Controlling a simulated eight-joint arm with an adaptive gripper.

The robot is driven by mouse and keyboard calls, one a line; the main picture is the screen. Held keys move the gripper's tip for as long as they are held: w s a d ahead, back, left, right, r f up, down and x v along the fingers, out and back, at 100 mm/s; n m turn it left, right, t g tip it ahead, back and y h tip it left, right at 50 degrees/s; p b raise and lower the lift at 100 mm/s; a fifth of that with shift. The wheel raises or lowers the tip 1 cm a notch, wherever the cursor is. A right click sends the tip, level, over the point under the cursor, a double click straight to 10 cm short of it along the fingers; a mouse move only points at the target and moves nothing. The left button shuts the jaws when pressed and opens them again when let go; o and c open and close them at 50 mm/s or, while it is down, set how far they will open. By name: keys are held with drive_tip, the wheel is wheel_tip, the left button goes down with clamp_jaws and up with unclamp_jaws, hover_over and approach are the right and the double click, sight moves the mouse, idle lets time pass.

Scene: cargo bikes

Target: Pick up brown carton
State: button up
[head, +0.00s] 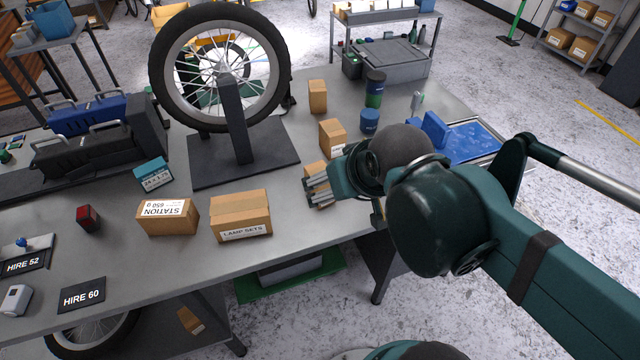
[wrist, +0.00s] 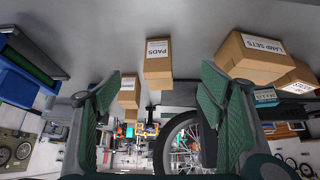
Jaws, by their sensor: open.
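Several brown cartons stand on the grey workbench. In the head view, the LAMP SETS carton (head: 240,212) and the STATION carton (head: 167,218) are at the front. Another carton (head: 332,136) and a small one (head: 317,96) stand farther back. A carton (head: 313,169) behind my fingers is partly hidden. My gripper (head: 319,187) is open and empty, right of the LAMP SETS carton. In the wrist view, the PADS carton (wrist: 158,62) shows ahead between the spread fingers of my gripper (wrist: 160,108), apart from them. The LAMP SETS carton (wrist: 252,58) is to the right.
The workbench (head: 290,225) holds a wheel on a stand (head: 220,65), a teal box (head: 154,174), a red item (head: 88,218), blue and dark cylinders (head: 369,121), and a blue tray (head: 465,142). Bare bench lies around the front cartons.

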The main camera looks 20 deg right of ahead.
idle(0.3)
drive_tip(key=w+n+g+p, duration=0.1)
drive_tip(key=w+n+p, duration=0.1)
drive_tip(key=n+p, duration=0.1)
drive_tip(key=w+a+n+g+h+p, duration=0.1)
drive_tip(key=w+n+p, duration=0.1)
drive_tip(key=n+p, duration=0.2)
drive_tip(key=w+n+g+h+p, duration=0.1)
drive_tip(key=w+n+g+p, duration=0.1)
drive_tip(key=w+n+p, duration=0.1)
drive_tip(key=shift+w+a+r+n, duration=0.15)
drive_tip(key=shift+r+n, duration=0.25)
drive_tip(key=shift+n, duration=0.5)
drive_tip(key=n+p, duration=0.2)
drive_tip(key=w+n+g+p, duration=0.1)
drive_tip(key=shift+w+a+f+h, duration=0.1)
drive_tip(key=shift+a+f+h, duration=0.2)
drive_tip(key=shift+h, duration=0.1)
drive_tip(key=n+p, duration=0.1)
drive_tip(key=n, duration=0.1)
drive_tip(key=w+a+f+n+g+h+p, duration=0.1)
drive_tip(key=n+p, duration=0.1)
drive_tip(key=shift+w+f+p, duration=0.2)
drive_tip(key=shift+p, duration=0.1)
drive_tip(key=shift+f+n+g+h+p, duration=0.3)
drive_tip(key=shift+n, duration=0.1)
